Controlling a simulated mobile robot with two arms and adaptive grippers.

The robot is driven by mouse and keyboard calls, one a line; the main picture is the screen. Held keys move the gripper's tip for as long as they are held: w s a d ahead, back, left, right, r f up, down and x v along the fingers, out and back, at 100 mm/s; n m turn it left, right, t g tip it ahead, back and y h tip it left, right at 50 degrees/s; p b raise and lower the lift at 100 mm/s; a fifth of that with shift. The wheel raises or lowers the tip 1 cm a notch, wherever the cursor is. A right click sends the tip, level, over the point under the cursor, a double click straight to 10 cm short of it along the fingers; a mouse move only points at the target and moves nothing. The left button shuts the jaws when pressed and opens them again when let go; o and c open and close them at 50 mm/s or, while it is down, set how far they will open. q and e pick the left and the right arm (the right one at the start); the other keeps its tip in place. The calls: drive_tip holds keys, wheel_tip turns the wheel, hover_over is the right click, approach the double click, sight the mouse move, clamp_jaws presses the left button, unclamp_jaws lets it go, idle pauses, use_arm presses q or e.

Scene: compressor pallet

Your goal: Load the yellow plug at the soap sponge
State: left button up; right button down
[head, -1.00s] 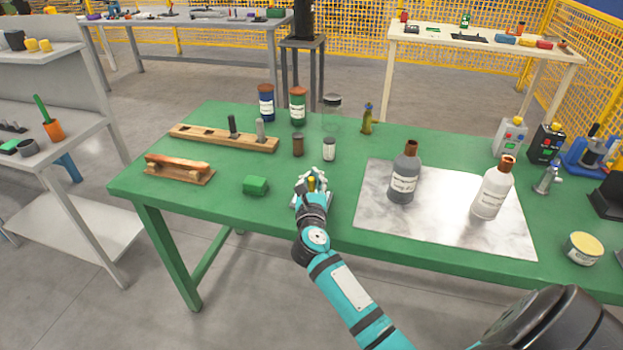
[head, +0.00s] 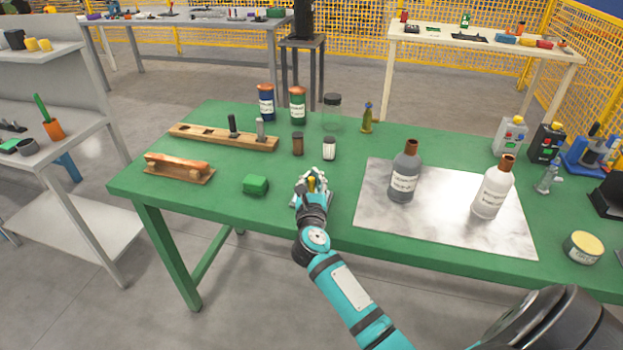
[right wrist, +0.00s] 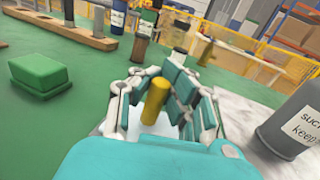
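The yellow plug (head: 312,184) stands between the fingers of my right gripper (head: 313,180), near the table's front edge. In the right wrist view the yellow plug (right wrist: 155,101) is upright between the fingers of the right gripper (right wrist: 160,90), with narrow gaps showing beside it. The fingers look open around it. A pale surface shows below it, mostly hidden by the hand. A green block, probably the soap sponge (head: 255,185), lies to the left of the gripper; it also shows in the right wrist view (right wrist: 40,74). My left gripper is out of view.
A wooden rack (head: 215,138) and a brush-like wooden piece (head: 180,170) lie at the left. Small jars (head: 329,149) stand behind the gripper. A grey bottle (head: 404,178) and a white bottle (head: 491,190) stand on a marble slab (head: 450,225) at the right.

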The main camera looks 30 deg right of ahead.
sight(311, 178)
drive_tip(key=shift+f, duration=0.4)
idle(0.6)
drive_tip(key=shift+r, duration=0.1)
wheel_tip(311, 178, up, 7)
drive_tip(key=p, duration=0.6)
drive_tip(key=shift+p, duration=0.35)
idle(0.5)
drive_tip(key=shift+s+a+f, duration=0.15)
drive_tip(key=shift+s+f, duration=0.05)
drive_tip(key=s+a+r+n+t+y, duration=0.1)
drive_tip(key=s+a+n+y, duration=0.2)
drive_tip(key=s+a, duration=0.6)
drive_tip(key=s+a+r+n+t+y, duration=0.1)
drive_tip(key=s+a+y, duration=0.6)
drive_tip(key=s, duration=0.7)
drive_tip(key=a+n+t, duration=0.1)
drive_tip(key=a+n, duration=0.1)
drive_tip(key=shift+s+a+r+n, duration=0.15)
drive_tip(key=shift+a+r+n, duration=0.05)
drive_tip(key=shift+r+n, duration=0.2)
